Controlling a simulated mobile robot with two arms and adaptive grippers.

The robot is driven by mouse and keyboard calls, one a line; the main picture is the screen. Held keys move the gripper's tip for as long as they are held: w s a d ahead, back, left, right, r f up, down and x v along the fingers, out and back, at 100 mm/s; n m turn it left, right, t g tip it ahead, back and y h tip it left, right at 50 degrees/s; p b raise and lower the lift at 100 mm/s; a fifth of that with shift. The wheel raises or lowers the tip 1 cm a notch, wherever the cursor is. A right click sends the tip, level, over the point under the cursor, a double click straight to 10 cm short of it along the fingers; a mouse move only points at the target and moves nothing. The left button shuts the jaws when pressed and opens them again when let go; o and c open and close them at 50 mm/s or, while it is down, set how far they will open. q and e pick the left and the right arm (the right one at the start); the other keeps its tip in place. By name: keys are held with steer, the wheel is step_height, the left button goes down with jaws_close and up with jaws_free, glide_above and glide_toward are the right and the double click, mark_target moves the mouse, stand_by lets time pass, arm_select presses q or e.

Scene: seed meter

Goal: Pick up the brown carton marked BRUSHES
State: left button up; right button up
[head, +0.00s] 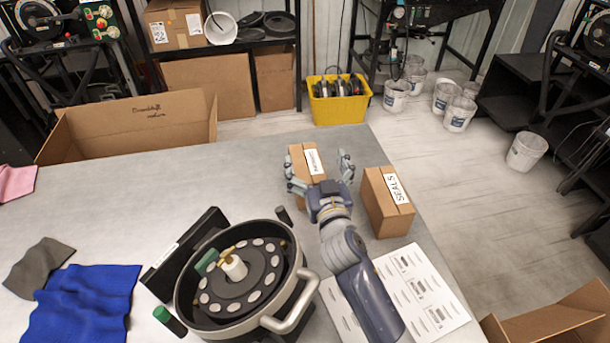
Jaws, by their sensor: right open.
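A brown carton (299,172) with a white label stands near the far edge of the grey table. Its label is too small to read surely; it is the one beside the carton marked SEALS. My right gripper (319,170) is open, with its fingers spread at the near end of this carton, one finger to the left and one to the right. It hides the carton's near part, and I cannot tell whether it touches. A second brown carton marked SEALS (388,212) stands to the right of the gripper. My left gripper is not in view.
A round seed meter (188,283) with a metal handle stands left of my right arm. A printed sheet (440,303) lies under the arm. Blue cloth (84,305) and grey cloth (38,266) lie at left. A yellow bin (341,108) stands on the floor beyond the table.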

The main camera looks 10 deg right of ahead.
steer(key=f, duration=0.1)
steer(key=b, duration=0.4)
glide_toward(308, 167)
steer(key=shift+w+f, duration=0.2)
steer(key=shift+w, duration=0.9)
steer(key=shift+w+r+p, duration=0.45)
steer(key=shift+w+p, duration=0.1)
steer(key=shift+p, duration=0.05)
steer(key=shift+w+f, duration=0.15)
steer(key=shift+w, duration=0.45)
steer(key=w, duration=0.5)
steer(key=shift+w, duration=0.3)
steer(key=shift+s, duration=0.15)
steer(key=c, duration=1.5)
steer(key=shift+o, duration=0.2)
steer(key=shift+r, duration=0.2)
